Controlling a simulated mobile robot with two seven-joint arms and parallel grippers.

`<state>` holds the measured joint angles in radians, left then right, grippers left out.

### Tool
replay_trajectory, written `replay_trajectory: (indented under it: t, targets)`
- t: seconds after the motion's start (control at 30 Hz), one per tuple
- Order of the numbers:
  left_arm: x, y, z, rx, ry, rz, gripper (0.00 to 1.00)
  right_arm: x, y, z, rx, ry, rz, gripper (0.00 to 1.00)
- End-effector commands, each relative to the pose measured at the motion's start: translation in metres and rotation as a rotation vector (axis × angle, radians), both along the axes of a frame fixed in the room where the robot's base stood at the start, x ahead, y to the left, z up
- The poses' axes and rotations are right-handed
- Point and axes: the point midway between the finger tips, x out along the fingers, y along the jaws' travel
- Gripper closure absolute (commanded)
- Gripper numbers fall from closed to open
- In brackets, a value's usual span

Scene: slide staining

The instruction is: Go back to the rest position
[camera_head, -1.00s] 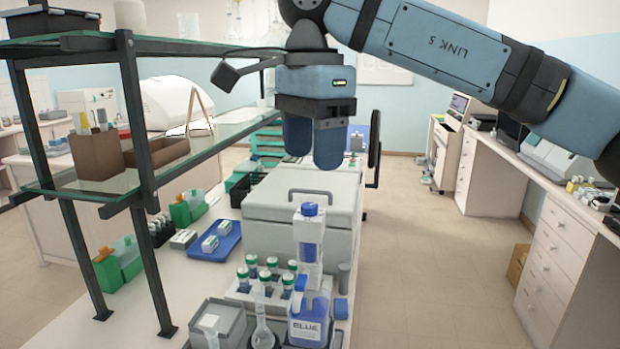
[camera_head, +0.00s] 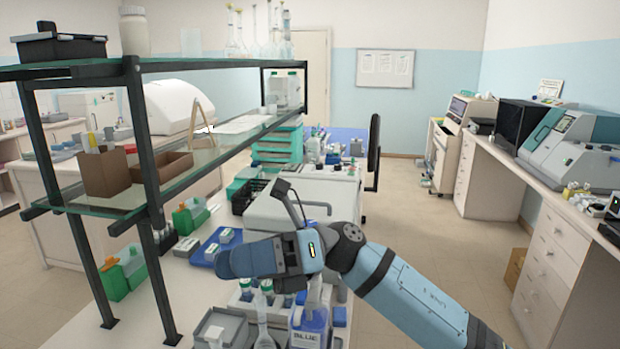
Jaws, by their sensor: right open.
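My right gripper (camera_head: 228,264) is in the lower middle of the head view, above the bench. Its arm comes in from the lower right, and its fingers point left. It is open, and I see nothing between its fingers. The blue-labelled bottle (camera_head: 309,330) stands on the bench below the wrist, its upper part partly hidden by the arm. The rack of capped vials (camera_head: 246,288) is partly hidden under the gripper. My left gripper is not in view.
A glass-shelved rack (camera_head: 140,180) stands at the left of the bench. A blue tray (camera_head: 208,255) with small boxes lies just left of the fingers. The floor (camera_head: 425,235) to the right is clear.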

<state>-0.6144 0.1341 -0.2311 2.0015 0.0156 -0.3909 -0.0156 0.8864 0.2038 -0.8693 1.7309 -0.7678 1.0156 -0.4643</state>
Motion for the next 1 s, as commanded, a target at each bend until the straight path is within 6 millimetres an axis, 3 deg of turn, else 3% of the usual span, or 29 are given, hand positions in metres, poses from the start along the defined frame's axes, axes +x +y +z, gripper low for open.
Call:
replay_trajectory:
  t: [0.17, 0.37, 0.6, 0.77, 0.87, 1.0]
  targets:
    - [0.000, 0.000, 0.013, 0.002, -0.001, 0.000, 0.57, 0.023, -0.023, -0.021, 0.161, 0.446, -0.142, 0.43]
    - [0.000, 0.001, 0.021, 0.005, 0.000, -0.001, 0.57, 0.050, -0.059, -0.065, 0.291, 0.895, -0.290, 0.43]
    - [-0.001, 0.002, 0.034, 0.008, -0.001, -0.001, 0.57, 0.063, -0.122, -0.164, 0.431, 1.485, -0.486, 0.43]
    - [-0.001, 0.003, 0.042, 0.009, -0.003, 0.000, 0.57, 0.041, -0.168, -0.247, 0.512, 1.880, -0.624, 0.43]
    - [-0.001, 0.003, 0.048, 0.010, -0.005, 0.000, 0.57, 0.011, -0.199, -0.304, 0.562, 2.133, -0.719, 0.43]
    - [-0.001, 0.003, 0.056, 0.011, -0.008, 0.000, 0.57, -0.048, -0.239, -0.374, 0.627, 2.463, -0.847, 0.43]
